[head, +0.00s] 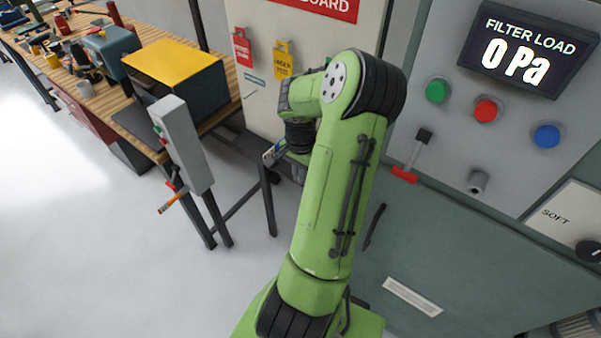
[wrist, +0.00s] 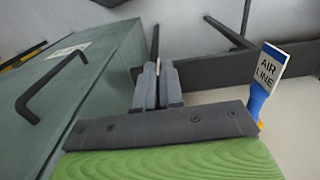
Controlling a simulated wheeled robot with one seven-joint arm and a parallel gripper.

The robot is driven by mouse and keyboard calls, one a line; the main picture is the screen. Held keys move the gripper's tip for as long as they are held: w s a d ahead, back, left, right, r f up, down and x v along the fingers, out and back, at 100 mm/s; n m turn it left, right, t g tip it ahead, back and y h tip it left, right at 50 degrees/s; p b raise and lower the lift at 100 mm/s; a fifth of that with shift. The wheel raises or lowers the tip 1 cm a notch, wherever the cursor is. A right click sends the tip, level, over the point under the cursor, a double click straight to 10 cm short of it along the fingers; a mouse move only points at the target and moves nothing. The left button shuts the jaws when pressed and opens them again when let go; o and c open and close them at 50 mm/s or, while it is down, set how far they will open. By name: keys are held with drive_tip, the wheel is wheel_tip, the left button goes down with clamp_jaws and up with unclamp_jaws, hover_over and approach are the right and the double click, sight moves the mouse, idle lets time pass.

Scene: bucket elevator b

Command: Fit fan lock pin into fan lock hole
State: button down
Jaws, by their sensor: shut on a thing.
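My gripper (wrist: 157,70) points away from the camera in the wrist view, its two grey fingers close together. A thin pale sliver shows between the fingertips; the fingers hide most of it, so I cannot tell its shape or whether it is the fan lock pin. In the head view my gripper (head: 272,155) is partly hidden behind my green arm, left of the teal machine. I cannot make out the fan lock hole for sure in either view. A short grey round stub (head: 478,182) sticks out of the panel below the red button, well right of my gripper.
A control post (head: 183,145) and wooden workbench (head: 75,98) stand at the left. In the wrist view a black handle (wrist: 50,88) juts out left; an AIR LINE tag (wrist: 266,75) is right.

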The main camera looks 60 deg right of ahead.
drive_tip(key=shift+w+a, duration=0.1)
drive_tip(key=shift+a, duration=0.6)
drive_tip(key=shift+w+a+b, duration=0.25)
drive_tip(key=shift+a+b, duration=0.05)
drive_tip(key=shift+a, duration=1)
drive_tip(key=shift+w+a+b, duration=0.2)
drive_tip(key=shift+a+b, duration=0.05)
drive_tip(key=shift+a, duration=1.05)
drive_tip(key=shift+a, duration=0.1)
drive_tip(key=shift+w+a, duration=0.15)
drive_tip(key=shift+a, duration=0.8)
drive_tip(key=shift+w+a, duration=0.15)
drive_tip(key=shift+a, duration=0.8)
